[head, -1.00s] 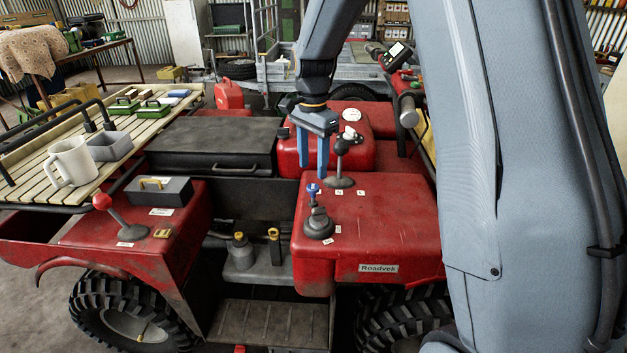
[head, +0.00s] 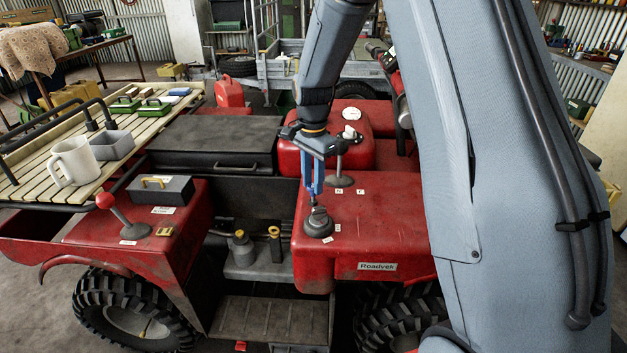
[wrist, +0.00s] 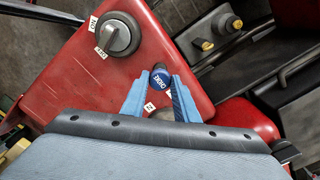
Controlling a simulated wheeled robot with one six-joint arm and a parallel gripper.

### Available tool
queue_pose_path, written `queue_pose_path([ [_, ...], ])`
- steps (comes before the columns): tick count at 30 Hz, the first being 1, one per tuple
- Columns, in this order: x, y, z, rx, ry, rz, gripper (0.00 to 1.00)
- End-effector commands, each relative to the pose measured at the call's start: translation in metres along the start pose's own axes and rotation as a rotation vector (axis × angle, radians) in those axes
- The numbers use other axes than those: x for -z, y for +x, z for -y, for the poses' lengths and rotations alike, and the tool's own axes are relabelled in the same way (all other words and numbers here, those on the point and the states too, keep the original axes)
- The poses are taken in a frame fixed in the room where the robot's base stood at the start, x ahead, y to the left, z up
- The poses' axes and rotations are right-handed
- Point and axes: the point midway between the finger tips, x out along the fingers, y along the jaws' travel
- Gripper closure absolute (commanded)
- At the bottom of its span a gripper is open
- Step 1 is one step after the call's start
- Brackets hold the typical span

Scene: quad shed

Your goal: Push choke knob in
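The choke knob (wrist: 160,82) is a small blue cap marked CHOKE. In the wrist view it lies between the tips of my gripper's two blue fingers (wrist: 160,88). A finger stands on each side of it, and a slim gap seems to show. In the head view my gripper (head: 313,188) points down over the red fender (head: 380,215) and hides the blue cap. A thin dark stem shows just below the fingertips. How far the knob stands out is hard to tell.
A dark rotary switch (head: 318,223) with white labels, also in the wrist view (wrist: 118,36), sits close by on the fender. A lever (head: 340,165) rises behind my gripper. A red-knobbed lever (head: 108,203) and a mug (head: 73,161) are at left.

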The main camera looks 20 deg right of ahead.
Motion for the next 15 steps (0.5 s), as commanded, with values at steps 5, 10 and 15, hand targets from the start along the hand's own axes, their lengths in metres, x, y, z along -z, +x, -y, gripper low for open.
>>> queue_pose_path([
  [5,0.0,0.001,-0.001,-0.001,0.0,0.0,1.0],
  [10,0.0,0.019,-0.001,-0.004,0.0,0.002,1.0],
  [15,0.0,0.027,0.0,-0.002,0.0,0.001,1.0],
])
